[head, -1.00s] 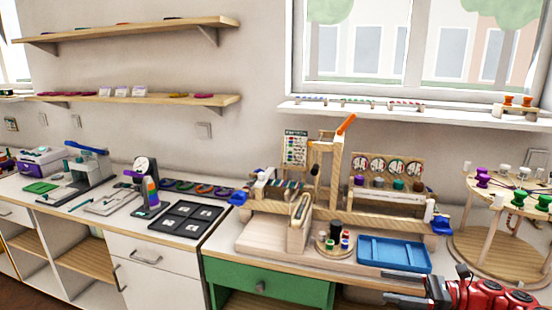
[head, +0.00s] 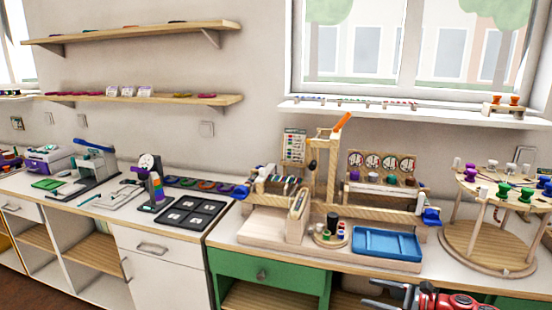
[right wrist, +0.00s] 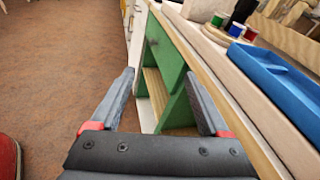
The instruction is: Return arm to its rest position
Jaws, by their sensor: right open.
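My right gripper (head: 388,294) shows at the bottom right of the head view, in front of the worktop's front edge and below the blue tray (head: 388,243). In the right wrist view its two dark fingers (right wrist: 165,100) are spread wide with nothing between them. The green cabinet (right wrist: 172,65) shows beyond the fingers and the brown floor (right wrist: 60,50) lies to the left. My left gripper is in neither view.
The worktop holds a wooden bead stand (head: 330,205), a black four-square tray (head: 188,215) and a round wooden tower (head: 490,245) at the right. The blue tray (right wrist: 275,75) lies to the right of my gripper in the wrist view. Open floor is to the left.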

